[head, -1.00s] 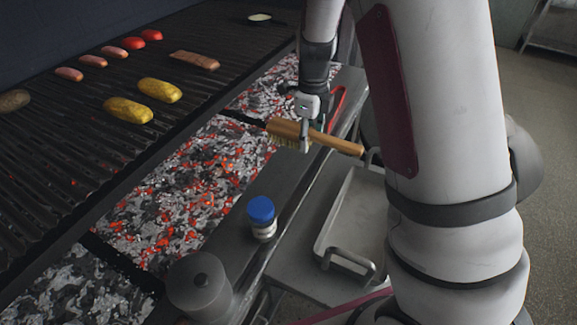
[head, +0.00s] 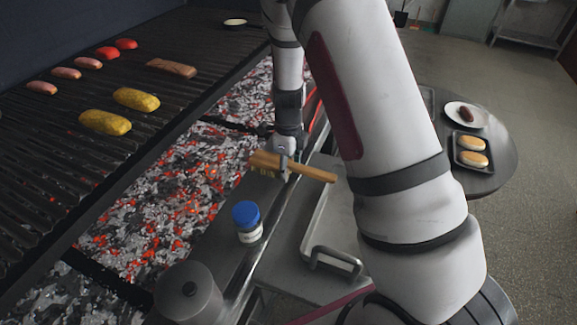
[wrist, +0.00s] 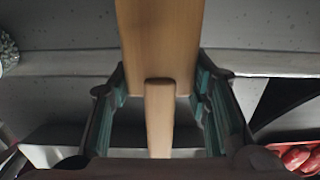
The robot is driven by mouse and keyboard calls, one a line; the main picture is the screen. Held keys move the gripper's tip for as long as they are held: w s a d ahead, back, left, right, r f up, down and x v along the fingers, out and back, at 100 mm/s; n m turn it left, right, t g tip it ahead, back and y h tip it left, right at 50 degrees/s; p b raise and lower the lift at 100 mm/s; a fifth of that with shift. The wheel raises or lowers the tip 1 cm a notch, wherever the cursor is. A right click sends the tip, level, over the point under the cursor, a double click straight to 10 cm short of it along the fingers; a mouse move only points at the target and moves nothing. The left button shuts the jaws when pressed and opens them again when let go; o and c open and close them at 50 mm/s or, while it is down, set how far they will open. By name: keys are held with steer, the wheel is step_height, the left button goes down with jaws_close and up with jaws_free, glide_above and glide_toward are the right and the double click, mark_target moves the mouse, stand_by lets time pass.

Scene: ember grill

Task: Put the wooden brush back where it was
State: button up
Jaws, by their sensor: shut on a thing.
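The wooden brush (head: 312,172) has a light wooden handle and a block head with pale bristles. My gripper (head: 284,172) is shut on it near where the handle meets the head. The brush hangs level above the steel front ledge (head: 213,252) of the grill, its head to the left and its handle to the right. In the wrist view the brush (wrist: 160,40) runs between the two finger pads. I cannot tell from the head view whether the bristles touch the ledge.
A jar with a blue lid (head: 246,213) and a grey lidded canister (head: 189,292) stand on the ledge. Glowing coals (head: 165,205) lie beside it, under the grate (head: 60,165) with corn and sausages. A steel tray (head: 322,235) is right of the ledge. A round table (head: 500,170) holds plates.

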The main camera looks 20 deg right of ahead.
steer(key=shift+f, duration=0.1)
steer(key=shift+f, duration=0.35)
steer(key=o, duration=1)
